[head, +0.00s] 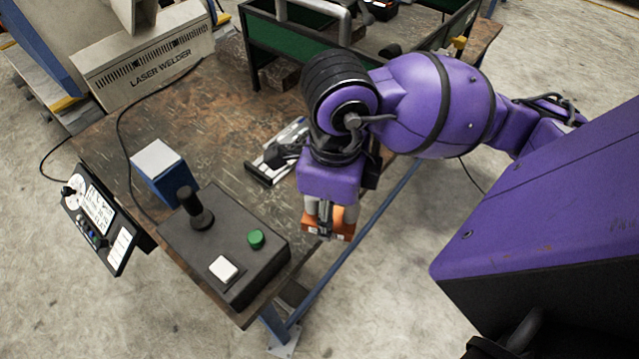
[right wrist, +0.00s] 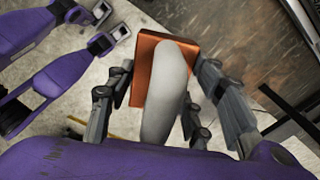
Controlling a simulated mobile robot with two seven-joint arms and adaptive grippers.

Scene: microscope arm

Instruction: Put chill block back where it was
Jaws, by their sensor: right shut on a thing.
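The orange-copper block (head: 343,224), which I take to be the chill block, is between the fingers of my right gripper (head: 325,228). In the head view the gripper points down near the table's right front edge, and its fingers partly hide the block. In the right wrist view the copper block (right wrist: 146,62) sits between the dark fingers of the gripper (right wrist: 165,90). A pale grey oblong part (right wrist: 172,85) covers the block's middle there. I cannot tell from these views where the block was before.
The worn table (head: 225,120) carries a black control box (head: 200,258) with a joystick, a blue box with a white top (head: 160,172) and a silver fixture with black handles (head: 285,150). A green-sided rack (head: 300,55) and a laser welder (head: 150,60) stand behind. A control panel (head: 95,220) hangs left.

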